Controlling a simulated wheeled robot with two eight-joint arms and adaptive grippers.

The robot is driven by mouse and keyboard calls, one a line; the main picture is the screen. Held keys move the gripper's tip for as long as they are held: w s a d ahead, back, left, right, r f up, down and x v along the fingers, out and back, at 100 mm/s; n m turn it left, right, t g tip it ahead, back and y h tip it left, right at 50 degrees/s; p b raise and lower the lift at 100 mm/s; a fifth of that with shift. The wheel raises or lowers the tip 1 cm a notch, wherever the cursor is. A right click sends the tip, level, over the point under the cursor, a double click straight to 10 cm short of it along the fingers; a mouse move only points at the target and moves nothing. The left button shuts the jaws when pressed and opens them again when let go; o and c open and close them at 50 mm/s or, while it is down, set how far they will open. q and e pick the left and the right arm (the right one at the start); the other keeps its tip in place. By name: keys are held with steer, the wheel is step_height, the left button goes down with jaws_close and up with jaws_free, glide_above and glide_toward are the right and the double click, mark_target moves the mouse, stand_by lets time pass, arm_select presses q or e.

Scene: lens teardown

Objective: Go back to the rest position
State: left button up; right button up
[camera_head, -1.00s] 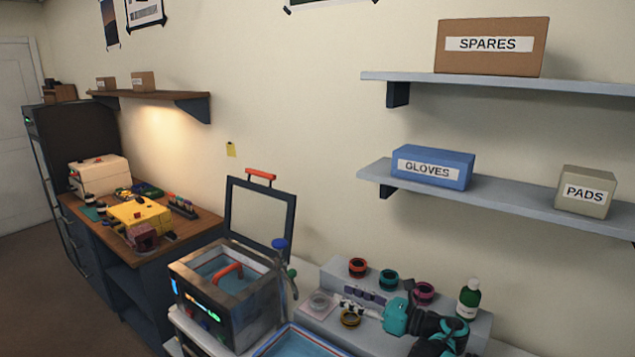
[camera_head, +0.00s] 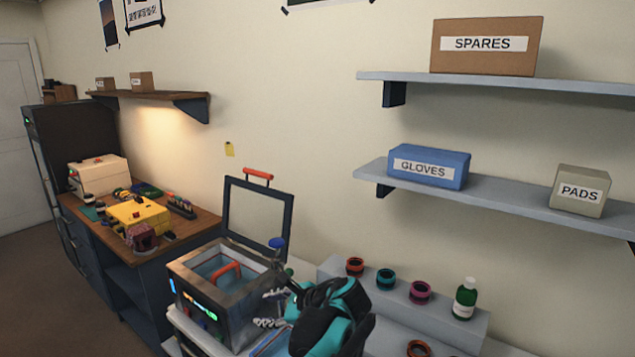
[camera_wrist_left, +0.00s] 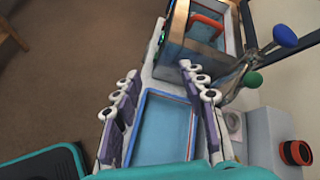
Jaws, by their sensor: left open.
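My left gripper (camera_head: 270,308) is open in the head view, just right of and in front of the metal-framed bath (camera_head: 205,308). Nothing shows between its fingers. In the left wrist view its two purple-and-grey fingers (camera_wrist_left: 160,100) stand wide apart above the blue-lined tray (camera_wrist_left: 165,128). My right gripper is in neither view now.
The bath has a red handle (camera_head: 228,268) and a raised lid frame (camera_head: 258,215). Blue (camera_wrist_left: 285,36) and green (camera_wrist_left: 253,79) knobs stand beside it. Several coloured rings (camera_head: 386,279) and a green bottle (camera_head: 465,300) sit on the grey ledge. Shelves hang above.

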arm_select(q)
steer(key=s+a+f+n+h, duration=0.2)
steer(key=s+a+n+h, duration=0.15)
steer(key=s, duration=0.35)
steer(key=s+a+f+n+h, duration=0.2)
steer(key=s+a+n, duration=0.25)
steer(key=s, duration=0.25)
steer(key=s+f+n+h, duration=0.2)
steer(key=s+f+n, duration=0.1)
steer(key=s+n, duration=0.2)
steer(key=s+d+f+n+h, duration=0.1)
steer(key=s+f+n+h, duration=0.1)
steer(key=s+n, duration=0.3)
steer(key=shift+s+d+f+n+t, duration=0.2)
steer(key=shift+s+f+n+t, duration=0.2)
steer(key=shift+s+f, duration=0.25)
steer(key=shift+w+f, duration=0.1)
